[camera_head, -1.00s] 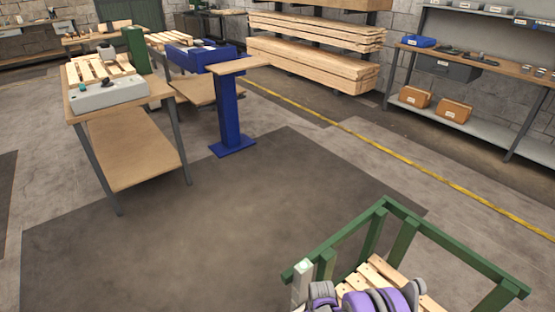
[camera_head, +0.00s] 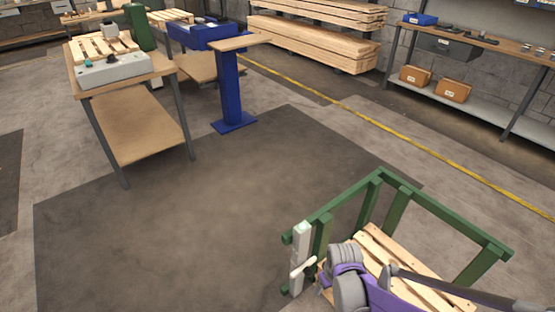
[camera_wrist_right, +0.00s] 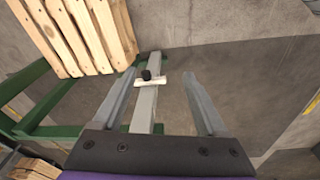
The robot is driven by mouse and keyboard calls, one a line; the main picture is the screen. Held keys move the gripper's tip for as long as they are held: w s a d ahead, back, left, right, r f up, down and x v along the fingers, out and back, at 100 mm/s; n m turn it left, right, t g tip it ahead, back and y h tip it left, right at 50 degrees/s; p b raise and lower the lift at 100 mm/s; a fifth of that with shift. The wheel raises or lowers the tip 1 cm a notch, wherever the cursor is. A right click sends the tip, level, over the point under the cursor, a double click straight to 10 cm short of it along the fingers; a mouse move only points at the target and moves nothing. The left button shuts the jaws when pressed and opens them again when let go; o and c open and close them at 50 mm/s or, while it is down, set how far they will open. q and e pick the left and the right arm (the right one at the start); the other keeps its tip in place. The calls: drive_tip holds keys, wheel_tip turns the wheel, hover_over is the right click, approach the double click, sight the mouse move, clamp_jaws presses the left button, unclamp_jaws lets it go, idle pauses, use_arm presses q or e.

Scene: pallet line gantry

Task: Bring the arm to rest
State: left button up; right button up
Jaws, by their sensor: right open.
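My right arm (camera_head: 350,280), purple and grey, reaches over the green gantry frame at the lower right of the head view. In the right wrist view my right gripper (camera_wrist_right: 158,75) is open, its two grey fingers apart with nothing held. Beyond and between them, in the picture, is a pale post (camera_wrist_right: 146,102) with a white lever and black knob (camera_wrist_right: 147,75). The post (camera_head: 299,245) and lever (camera_head: 303,268) also show in the head view, left of my arm. The fingertips cannot be made out there. My left gripper is out of view.
The green frame (camera_head: 445,211) surrounds a wooden pallet (camera_head: 375,245) beside my arm. A bench (camera_head: 140,128) with a grey control box (camera_head: 114,70) and a blue stand (camera_head: 231,95) are farther back. The dark floor mat (camera_head: 170,215) between is clear.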

drive_tip(key=s+d+r+m+t, duration=0.1)
drive_tip(key=s+r+m, duration=0.1)
drive_tip(key=s+r, duration=0.55)
drive_tip(key=s+d+r+m+t, duration=0.25)
drive_tip(key=s+r, duration=0.25)
drive_tip(key=s, duration=0.6)
use_arm(q)
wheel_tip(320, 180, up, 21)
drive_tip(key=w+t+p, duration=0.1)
drive_tip(key=p, duration=1.7)
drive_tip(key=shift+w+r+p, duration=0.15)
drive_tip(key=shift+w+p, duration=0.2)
use_arm(e)
wheel_tip(320, 180, up, 21)
drive_tip(key=w, duration=0.1)
drive_tip(key=shift+a, duration=0.45)
drive_tip(key=shift+r, duration=0.1)
